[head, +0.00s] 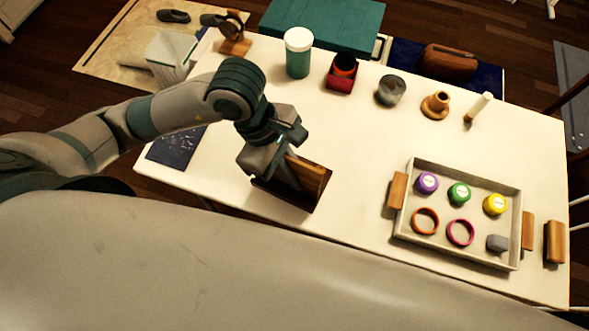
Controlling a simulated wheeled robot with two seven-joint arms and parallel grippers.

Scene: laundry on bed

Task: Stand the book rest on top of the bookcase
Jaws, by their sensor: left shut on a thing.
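A brown wooden piece with a slanted board and a dark lower part, which looks like the book rest (312,180), is at the front left of the white table (350,145). My left gripper (285,170) points down over it and is shut on its board. The gripper hides part of the piece. I cannot tell whether it touches the tabletop. My right gripper is not in view. I cannot make out a bookcase for certain.
A tray (405,225) with coloured lids and rings lies at the right. The table's middle is clear.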

